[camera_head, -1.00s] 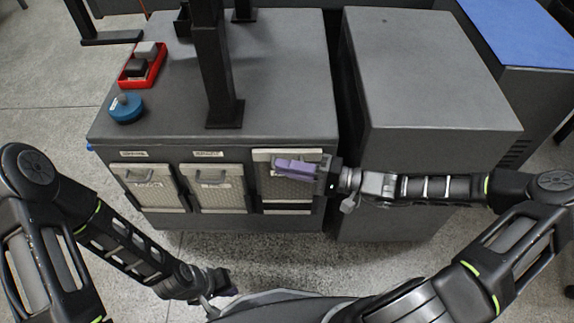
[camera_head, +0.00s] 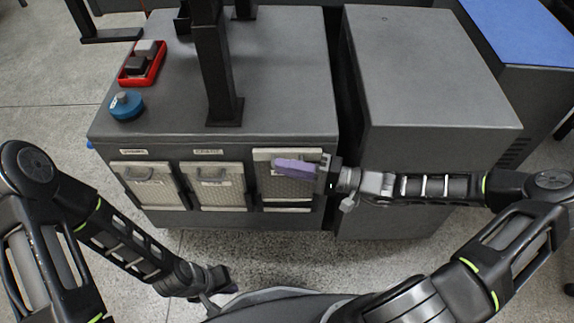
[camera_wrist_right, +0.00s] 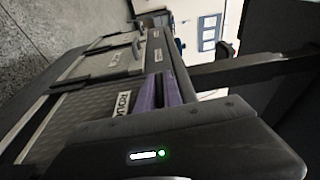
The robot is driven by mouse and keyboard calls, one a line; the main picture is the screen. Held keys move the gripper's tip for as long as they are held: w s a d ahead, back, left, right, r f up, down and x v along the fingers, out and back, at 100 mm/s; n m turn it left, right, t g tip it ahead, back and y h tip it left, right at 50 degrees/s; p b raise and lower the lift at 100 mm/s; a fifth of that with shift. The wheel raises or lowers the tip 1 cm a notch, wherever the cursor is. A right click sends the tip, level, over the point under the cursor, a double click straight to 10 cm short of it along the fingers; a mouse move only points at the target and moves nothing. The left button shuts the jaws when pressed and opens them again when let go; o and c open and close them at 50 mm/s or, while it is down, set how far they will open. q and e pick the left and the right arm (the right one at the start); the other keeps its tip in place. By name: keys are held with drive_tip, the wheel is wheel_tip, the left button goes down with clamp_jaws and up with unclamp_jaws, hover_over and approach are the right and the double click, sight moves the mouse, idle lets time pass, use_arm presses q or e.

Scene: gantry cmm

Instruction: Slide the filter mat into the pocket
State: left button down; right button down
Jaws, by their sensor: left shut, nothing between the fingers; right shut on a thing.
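The filter mat (camera_head: 262,180) is a beige-framed, mesh-faced panel at the rightmost of three bays in the grey cabinet's front. My right gripper (camera_head: 297,168), with purple fingers, comes from the right across its upper part and is shut on it. The fingers hide the exact grip. The mat's top edge stands higher than the neighbouring panels. A dark gap and a lower mesh strip (camera_head: 287,209) show beneath it, at the pocket. In the right wrist view the mat's mesh (camera_wrist_right: 80,115) lies beside the purple fingers (camera_wrist_right: 158,92). My left gripper (camera_head: 226,286) is shut and empty, low over the floor.
Two similar framed panels with handles, the left one (camera_head: 150,190) and the middle one (camera_head: 220,195), fill the other bays. A black post (camera_head: 213,75), a red tray (camera_head: 155,72) and a blue round object (camera_head: 126,106) stand on the cabinet. A second grey cabinet (camera_head: 425,70) stands to the right.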

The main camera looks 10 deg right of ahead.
sight(287, 180)
drive_tip(key=shift+f, duration=0.15)
wheel_tip(287, 180, down, 2)
drive_tip(key=shift+f+b, duration=0.25)
drive_tip(key=shift+b, duration=0.65)
drive_tip(key=shift+p, duration=0.3)
drive_tip(key=shift+f, duration=0.1)
idle(0.5)
drive_tip(key=shift+f+b, duration=0.85)
drive_tip(key=shift+f, duration=0.35)
drive_tip(key=c, duration=1.4)
unclamp_jaws()
